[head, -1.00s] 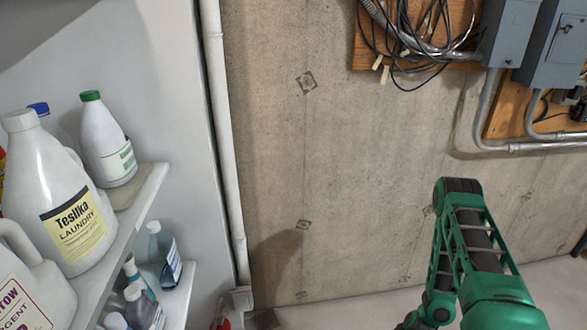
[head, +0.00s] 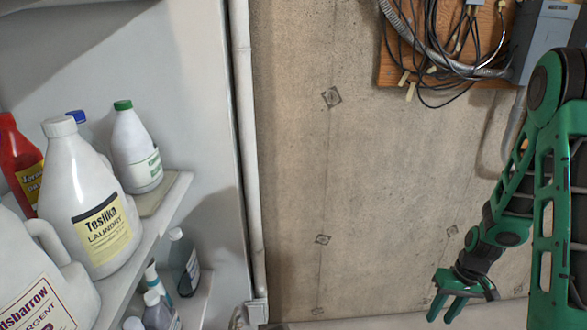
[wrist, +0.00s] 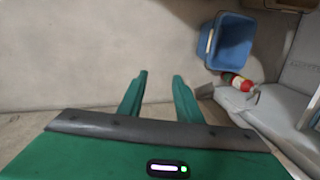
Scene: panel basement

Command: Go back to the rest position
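My gripper (head: 447,308) hangs at the lower right of the head view, with its green fingers pointing down. In the wrist view my gripper (wrist: 160,80) shows two green fingers spread apart with bare floor between them. It is open and holds nothing. My green arm is folded along the right edge of the head view, in front of the concrete wall (head: 380,190).
A shelf (head: 165,210) with several bottles, among them a white laundry jug (head: 85,200), stands at the left. Cables (head: 445,60) and a grey electrical box (head: 540,45) hang at the upper right. The wrist view shows a blue bin (wrist: 232,42) on the floor.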

